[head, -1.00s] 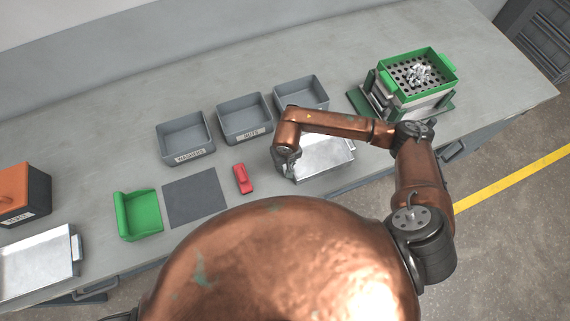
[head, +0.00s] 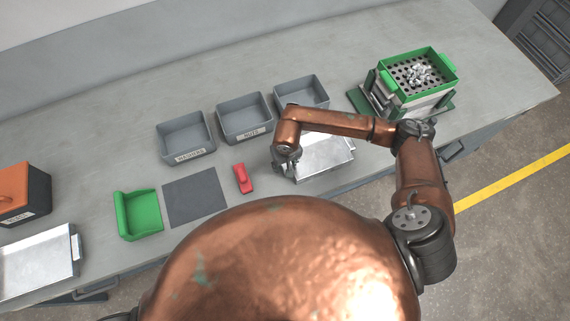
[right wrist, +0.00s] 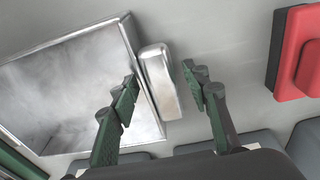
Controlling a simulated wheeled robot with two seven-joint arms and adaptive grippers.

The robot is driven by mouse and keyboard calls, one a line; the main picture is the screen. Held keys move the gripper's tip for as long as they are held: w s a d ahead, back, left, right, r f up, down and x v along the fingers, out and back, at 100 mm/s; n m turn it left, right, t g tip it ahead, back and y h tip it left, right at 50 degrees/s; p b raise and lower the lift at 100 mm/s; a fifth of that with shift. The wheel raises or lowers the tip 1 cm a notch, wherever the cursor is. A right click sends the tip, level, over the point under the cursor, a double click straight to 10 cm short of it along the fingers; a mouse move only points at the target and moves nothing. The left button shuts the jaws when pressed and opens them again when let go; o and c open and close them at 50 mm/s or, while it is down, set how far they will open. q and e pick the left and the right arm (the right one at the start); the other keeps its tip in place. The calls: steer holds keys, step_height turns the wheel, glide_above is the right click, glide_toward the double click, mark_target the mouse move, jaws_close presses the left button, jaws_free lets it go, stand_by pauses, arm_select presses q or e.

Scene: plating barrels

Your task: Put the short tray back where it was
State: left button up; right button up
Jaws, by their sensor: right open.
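A shallow silver metal tray (head: 325,155) lies on the bench right of the middle, partly hidden by my right forearm. Its handle (right wrist: 160,80) shows in the right wrist view as a rounded metal piece on the tray's end. My right gripper (head: 287,163) is at the tray's left end, pointing down. In the right wrist view its two fingers (right wrist: 161,82) are open, one on each side of the handle, with a gap visible on the right side. Another silver tray (head: 38,265) lies at the far left, cut off by the frame. My left gripper is out of view.
A red object (head: 243,178) lies close left of the gripper. Grey bins (head: 185,138) stand behind. A dark mat (head: 195,197), a green holder (head: 138,214) and an orange-black box (head: 24,195) are left. A green basket (head: 417,75) with metal parts stands at the back right.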

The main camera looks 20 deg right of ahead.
step_height(320, 180, up, 12)
steer(key=s+b, duration=0.1)
steer(key=shift+f, duration=0.25)
steer(key=shift+s+a, duration=0.1)
